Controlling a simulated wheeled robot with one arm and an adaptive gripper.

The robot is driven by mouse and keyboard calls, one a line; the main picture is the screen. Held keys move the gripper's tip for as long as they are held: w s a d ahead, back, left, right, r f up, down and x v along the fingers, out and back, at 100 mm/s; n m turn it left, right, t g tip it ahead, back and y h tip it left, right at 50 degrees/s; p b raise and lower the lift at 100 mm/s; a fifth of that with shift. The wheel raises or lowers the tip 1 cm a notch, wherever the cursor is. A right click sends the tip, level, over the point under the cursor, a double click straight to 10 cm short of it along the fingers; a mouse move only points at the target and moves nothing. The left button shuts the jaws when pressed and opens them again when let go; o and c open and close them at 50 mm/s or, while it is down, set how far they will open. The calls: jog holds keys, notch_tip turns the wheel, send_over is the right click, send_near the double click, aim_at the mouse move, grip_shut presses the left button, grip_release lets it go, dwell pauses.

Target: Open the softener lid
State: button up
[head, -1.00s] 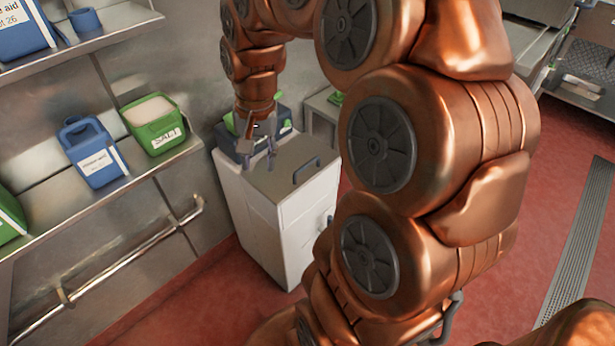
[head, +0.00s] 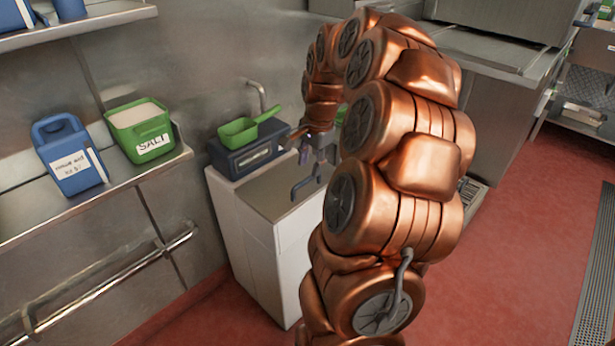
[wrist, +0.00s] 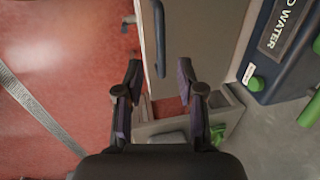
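The softener is a white cabinet (head: 268,252) with a flat grey-beige lid (head: 262,193). A dark bar handle (head: 305,182) stands on the lid near its right side. In the wrist view the handle (wrist: 158,40) lies ahead of the fingers, roughly in line with the gap between them. My gripper (wrist: 160,88) is open and empty, its fingers on either side of that gap. In the head view my gripper (head: 318,155) is just behind the handle, partly hidden by my arm. The lid looks shut.
A shelf (head: 115,185) at left holds a blue jug (head: 75,160) and a green salt tub (head: 142,130). Red floor (head: 520,220) is clear at right.

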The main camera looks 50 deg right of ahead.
aim_at(307, 179)
jog(key=f, duration=0.2)
jog(key=w+f, duration=0.1)
jog(key=f, duration=0.1)
jog(key=shift+f, duration=0.4)
jog(key=shift+c, duration=0.2)
grip_shut()
